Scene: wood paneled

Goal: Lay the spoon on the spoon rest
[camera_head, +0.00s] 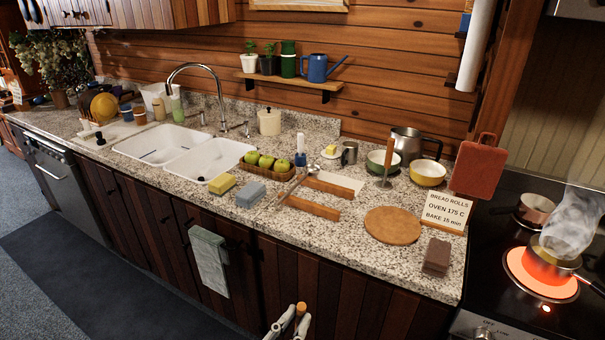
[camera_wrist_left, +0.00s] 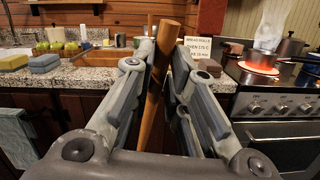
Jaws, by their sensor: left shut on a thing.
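My left gripper (camera_head: 300,310) is at the bottom of the head view, in front of the counter and below its top. It is shut on a long wooden handle, apparently the spoon (camera_wrist_left: 154,88), which stands nearly upright between the fingers in the left wrist view. I cannot pick out the spoon rest for certain. A slim silver thing (camera_head: 289,190) lies on the counter beside two wooden strips (camera_head: 312,208). My right gripper is not in view.
A round wooden board (camera_head: 393,225) lies on the speckled counter (camera_head: 345,260), near a recipe card (camera_head: 444,212) and a brown block (camera_head: 437,256). Sponges (camera_head: 250,195) and an apple basket (camera_head: 258,172) are to the left. A glowing burner (camera_head: 515,262) with a steaming pot is at right.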

